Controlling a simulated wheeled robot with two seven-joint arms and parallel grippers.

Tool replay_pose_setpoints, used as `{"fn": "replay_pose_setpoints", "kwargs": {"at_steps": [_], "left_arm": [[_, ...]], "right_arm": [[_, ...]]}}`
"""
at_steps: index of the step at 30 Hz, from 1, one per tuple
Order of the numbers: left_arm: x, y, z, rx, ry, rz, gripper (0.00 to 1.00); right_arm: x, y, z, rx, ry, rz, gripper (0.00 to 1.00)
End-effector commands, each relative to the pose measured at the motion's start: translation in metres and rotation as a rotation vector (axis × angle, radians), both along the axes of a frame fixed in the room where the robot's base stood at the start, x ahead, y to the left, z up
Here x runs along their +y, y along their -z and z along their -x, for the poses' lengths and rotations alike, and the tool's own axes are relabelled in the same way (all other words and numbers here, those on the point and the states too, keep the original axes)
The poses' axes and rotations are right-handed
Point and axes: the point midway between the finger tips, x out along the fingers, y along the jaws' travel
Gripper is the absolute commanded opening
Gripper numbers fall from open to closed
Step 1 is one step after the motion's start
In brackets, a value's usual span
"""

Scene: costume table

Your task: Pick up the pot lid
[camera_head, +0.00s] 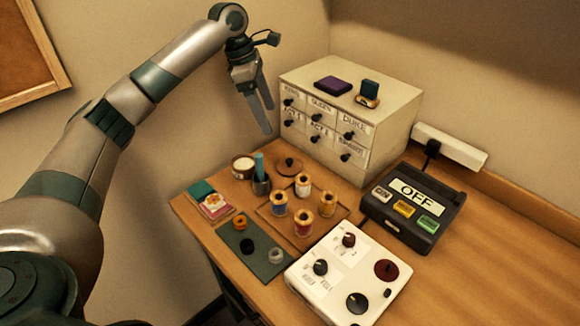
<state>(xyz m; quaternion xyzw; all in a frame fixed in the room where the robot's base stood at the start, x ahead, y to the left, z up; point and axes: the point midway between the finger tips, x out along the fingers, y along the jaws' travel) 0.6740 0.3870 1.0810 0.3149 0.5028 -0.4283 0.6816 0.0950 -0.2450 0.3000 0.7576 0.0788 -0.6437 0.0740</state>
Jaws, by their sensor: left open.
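The pot lid (289,168), a small brown disc with a dark knob, lies on the table in front of the drawer cabinet. A small brown pot (243,167) with pale contents stands to its left, uncovered. My left gripper (267,119) is open and empty, with its fingers pointing down. It is in the air above and behind the pot and lid, near the left side of the cabinet. My right gripper is not in view.
A dark holder with a teal stick (260,178) stands between pot and lid. Several thread spools (303,185) sit on a wooden tray (274,222) in front. The drawer cabinet (372,117) rises behind. A white knob panel (334,267) and a dark OFF box (413,208) are to the right.

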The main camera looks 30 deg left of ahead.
Motion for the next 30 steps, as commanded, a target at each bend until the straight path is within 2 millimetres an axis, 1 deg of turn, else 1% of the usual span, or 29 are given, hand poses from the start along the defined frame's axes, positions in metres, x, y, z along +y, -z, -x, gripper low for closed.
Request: {"fn": "replay_pose_setpoints", "kwargs": {"at_steps": [5, 11, 13, 18, 22, 25, 30], "left_arm": [[-0.005, 0.016, -0.002, 0.002, 0.002, -0.001, 0.79], [-0.014, 0.048, -0.005, 0.004, 0.002, -0.002, 0.79], [-0.017, 0.059, -0.007, 0.003, 0.001, -0.001, 0.79], [-0.025, 0.088, -0.011, 0.003, 0.001, -0.002, 0.79], [-0.03, 0.105, -0.014, 0.002, 0.002, 0.0, 0.79], [-0.032, 0.112, -0.015, 0.0, 0.001, -0.001, 0.79], [-0.032, 0.115, -0.015, -0.001, 0.001, -0.001, 0.79]], "right_arm": [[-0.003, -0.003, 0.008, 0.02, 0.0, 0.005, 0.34], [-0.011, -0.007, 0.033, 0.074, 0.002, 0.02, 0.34], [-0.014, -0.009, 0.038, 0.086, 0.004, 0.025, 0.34], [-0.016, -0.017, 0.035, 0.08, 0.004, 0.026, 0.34], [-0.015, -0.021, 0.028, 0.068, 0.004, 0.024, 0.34], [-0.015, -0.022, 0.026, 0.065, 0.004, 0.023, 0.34], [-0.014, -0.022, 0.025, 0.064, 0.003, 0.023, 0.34]]}}
